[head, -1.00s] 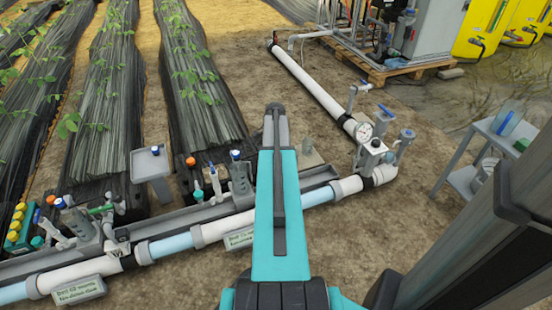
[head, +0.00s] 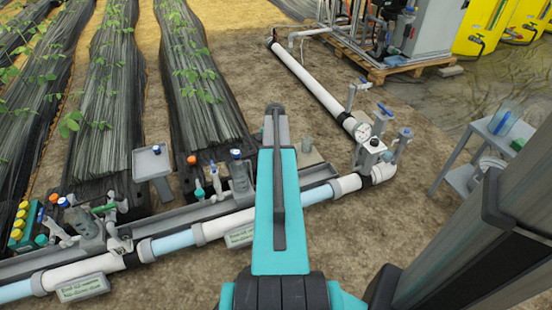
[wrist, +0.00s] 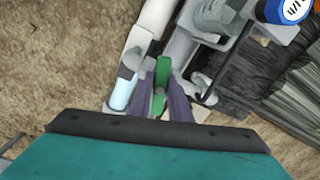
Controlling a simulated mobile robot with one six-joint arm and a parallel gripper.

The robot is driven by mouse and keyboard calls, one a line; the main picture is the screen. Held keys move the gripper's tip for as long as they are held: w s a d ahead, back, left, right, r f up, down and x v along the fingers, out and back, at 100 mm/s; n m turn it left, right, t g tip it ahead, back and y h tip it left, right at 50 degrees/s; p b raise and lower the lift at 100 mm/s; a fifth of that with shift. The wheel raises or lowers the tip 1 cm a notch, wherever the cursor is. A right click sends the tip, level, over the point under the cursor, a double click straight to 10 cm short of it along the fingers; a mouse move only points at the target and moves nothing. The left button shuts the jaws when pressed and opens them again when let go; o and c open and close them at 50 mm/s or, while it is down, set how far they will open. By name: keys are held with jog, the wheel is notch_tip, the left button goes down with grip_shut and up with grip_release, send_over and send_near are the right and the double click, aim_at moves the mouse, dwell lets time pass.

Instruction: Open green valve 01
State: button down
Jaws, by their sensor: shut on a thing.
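In the wrist view, my gripper (wrist: 161,103) is shut on a green valve handle (wrist: 162,72). The handle lies between the two dark fingers and runs roughly in line with the pipe beside it. In the head view my teal arm covers my gripper and this handle. Another green handle (head: 103,208) shows at the lower left of the head view, clear of my arm. No number on the held handle can be read.
A white pipe (head: 213,230) with clear blue sections runs along the bed ends. A gauge (head: 363,132) and upright fittings rise at the right. Bare soil lies beyond my arm.

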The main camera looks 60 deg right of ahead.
jog(key=n+p, duration=0.1)
jog(key=n, duration=0.1)
jog(key=f+n+p, duration=0.1)
jog(key=n, duration=0.1)
jog(key=shift+s+d+f, duration=0.1)
jog(key=shift+s, duration=0.3)
jog(key=n+p, duration=0.1)
jog(key=n, duration=0.2)
jog(key=shift+n+p, duration=0.4)
jog(key=n+p, duration=0.2)
jog(key=n, duration=0.2)
jog(key=shift+d, duration=0.1)
jog(key=shift+w+f+n+p, duration=0.15)
jog(key=shift+n+p, duration=0.4)
jog(key=shift+n, duration=1.45)
jog(key=c, duration=1.7)
grip_release()
jog(key=shift+c, duration=0.2)
jog(key=shift+o, duration=0.8)
jog(key=shift+w+r+p, duration=0.1)
jog(key=shift+r+p, duration=0.6)
jog(key=shift+r, duration=0.1)
jog(key=shift+a+r+p, duration=0.2)
jog(key=shift+r+p, duration=2.55)
jog(key=shift+r, duration=1.6)
